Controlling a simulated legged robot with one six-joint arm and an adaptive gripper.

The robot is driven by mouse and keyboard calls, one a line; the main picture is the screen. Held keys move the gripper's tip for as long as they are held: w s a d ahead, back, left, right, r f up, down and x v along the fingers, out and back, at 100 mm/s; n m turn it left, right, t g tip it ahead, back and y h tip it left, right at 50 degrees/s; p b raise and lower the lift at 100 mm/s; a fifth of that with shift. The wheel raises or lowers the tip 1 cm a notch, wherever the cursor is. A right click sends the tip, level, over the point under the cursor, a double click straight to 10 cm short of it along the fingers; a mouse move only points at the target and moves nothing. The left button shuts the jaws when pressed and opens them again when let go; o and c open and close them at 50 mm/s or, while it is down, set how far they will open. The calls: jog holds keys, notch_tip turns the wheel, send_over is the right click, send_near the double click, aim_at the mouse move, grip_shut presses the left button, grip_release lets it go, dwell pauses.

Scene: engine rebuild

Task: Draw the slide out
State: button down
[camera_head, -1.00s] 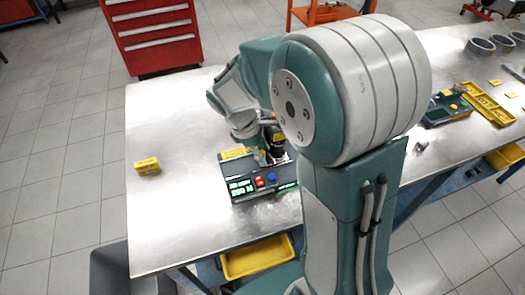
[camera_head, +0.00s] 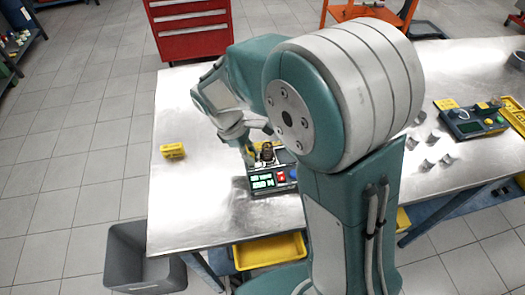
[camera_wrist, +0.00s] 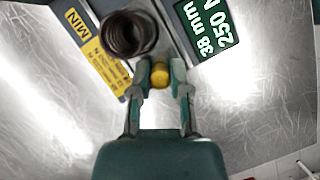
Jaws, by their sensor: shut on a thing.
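A spring tester (camera_head: 272,186) with green displays and a red button stands on the steel bench. In the wrist view its display (camera_wrist: 208,24) reads 38 mm and 250 N, and a dark coil spring (camera_wrist: 128,34) stands beside a yellow MIN label (camera_wrist: 90,45). My gripper (camera_wrist: 160,80) is shut on a round yellow knob (camera_wrist: 160,73) at the tester's edge, one finger on each side. In the head view my gripper (camera_head: 249,158) reaches down at the tester's left side. How far the slide is out cannot be told.
A small yellow box (camera_head: 172,151) lies on the bench to the left, with bare steel between. A second tester (camera_head: 470,120) and several metal cups (camera_head: 428,163) are at the right. A grey bin (camera_head: 145,262) and yellow tray (camera_head: 270,252) are below the front edge.

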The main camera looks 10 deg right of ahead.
jog(key=shift+w+a+r, duration=0.1)
jog(key=c, duration=0.9)
grip_release()
jog(key=shift+c, duration=0.2)
jog(key=o, duration=0.4)
jog(key=shift+a, duration=0.1)
jog(key=shift+c, duration=0.2)
jog(key=shift+a, duration=0.2)
jog(key=shift+d, duration=0.1)
jog(key=shift+r, duration=0.15)
jog(key=v, duration=1.1)
jog(key=shift+a+r, duration=0.15)
jog(key=shift+a, duration=0.2)
